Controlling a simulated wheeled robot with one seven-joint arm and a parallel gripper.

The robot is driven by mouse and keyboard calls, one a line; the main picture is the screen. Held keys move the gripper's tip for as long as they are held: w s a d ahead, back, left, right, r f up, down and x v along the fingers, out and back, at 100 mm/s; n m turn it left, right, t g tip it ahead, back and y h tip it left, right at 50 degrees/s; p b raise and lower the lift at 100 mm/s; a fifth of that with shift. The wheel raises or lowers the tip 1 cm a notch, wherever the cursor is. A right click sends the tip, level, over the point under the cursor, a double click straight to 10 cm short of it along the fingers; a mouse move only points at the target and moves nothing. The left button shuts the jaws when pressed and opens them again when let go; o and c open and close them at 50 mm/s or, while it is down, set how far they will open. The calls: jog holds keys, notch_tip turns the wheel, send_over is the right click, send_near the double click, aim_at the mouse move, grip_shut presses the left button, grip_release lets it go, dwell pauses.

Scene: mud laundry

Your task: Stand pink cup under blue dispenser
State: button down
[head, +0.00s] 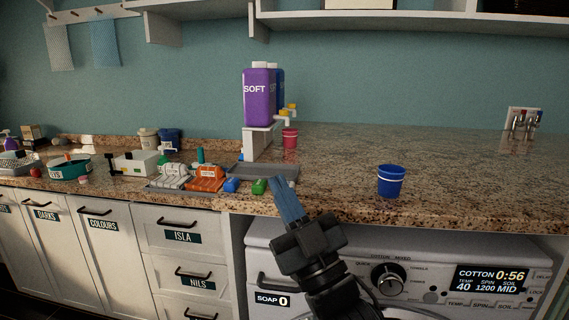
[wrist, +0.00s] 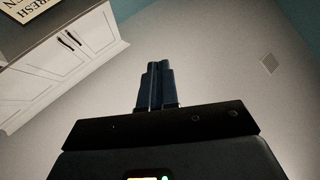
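The pink cup (head: 290,138) stands upright on the counter, under or just beside the yellow-tipped taps (head: 288,112) of the dispensers. I cannot tell exactly which tap it is below. The blue dispenser (head: 280,88) is mostly hidden behind the purple dispenser (head: 259,97) marked SOFT. Both sit on a white stand (head: 258,143). My gripper (head: 284,184) is in front of the counter edge, well short of the cup, pointing up. Its blue fingers are together with nothing between them; they also show together in the wrist view (wrist: 155,84).
A blue cup (head: 391,181) stands on the counter at right. A grey tray (head: 257,169) lies before the stand. Small blue and green items, an orange brush-like piece (head: 206,179) and a teal basin (head: 70,167) crowd the left. A shelf (head: 400,22) hangs above.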

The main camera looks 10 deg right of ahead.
jog(key=s+d+f+m+g+h+b, duration=0.25)
jog(key=s+f+m+h, duration=0.35)
jog(key=s+f, duration=0.5)
jog(key=s+d+f+m+g+h+b, duration=0.1)
jog(key=s+d+f+m+h, duration=0.2)
jog(key=s+f+m+h, duration=0.6)
jog(key=s+d+f+n+g, duration=0.1)
jog(key=s+d+f, duration=0.1)
jog(key=s, duration=0.6)
jog(key=s+d+f+n+g+y+b, duration=0.1)
jog(key=s+d, duration=0.3)
jog(key=s, duration=0.4)
jog(key=s+d+f+n+g+y+b, duration=0.1)
jog(key=s+d+f+n+g, duration=0.2)
jog(key=s, duration=0.4)
jog(key=shift+s+d+f, duration=0.35)
jog(key=shift+s+f, duration=0.05)
jog(key=shift+f, duration=0.2)
jog(key=c, duration=1.8)
grip_release()
